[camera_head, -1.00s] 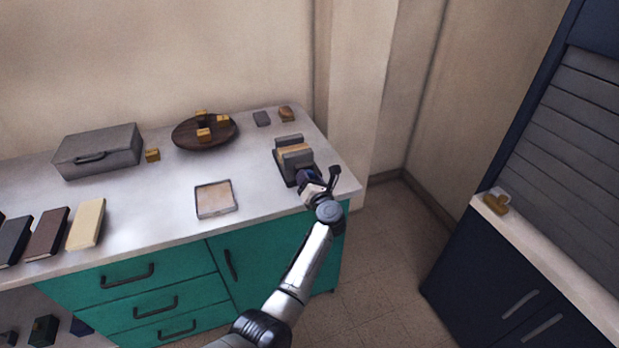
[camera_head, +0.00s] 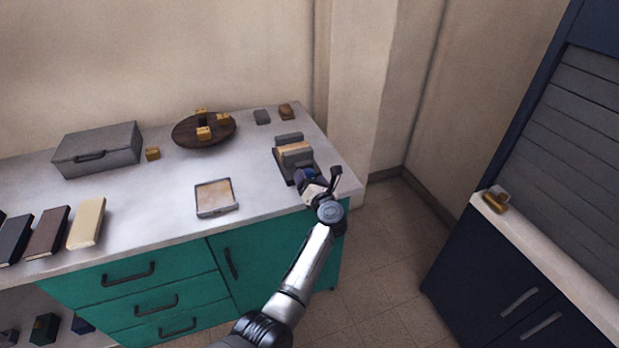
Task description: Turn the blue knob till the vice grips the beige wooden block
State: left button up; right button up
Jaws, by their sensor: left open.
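The dark grey vice (camera_head: 283,164) stands near the right end of the white counter. The beige wooden block (camera_head: 295,148) sits between its two grey jaws; I cannot tell whether both jaws touch it. The blue knob (camera_head: 306,174) is at the near end of the vice, partly hidden by my gripper. My left gripper (camera_head: 314,183) is open at the knob, its fingers close around or beside it; I cannot tell whether they touch it. My right gripper is out of view.
A shallow tray (camera_head: 231,208) lies left of the vice. Behind are a round dark wooden board (camera_head: 183,138) with yellow cubes, a grey case (camera_head: 70,155) and small blocks. Books (camera_head: 86,222) lie at left.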

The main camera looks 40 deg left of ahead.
pick_arm(q)
jog(key=p+v, duration=0.2)
jog(key=v, duration=1.1)
jog(key=shift+p, duration=0.35)
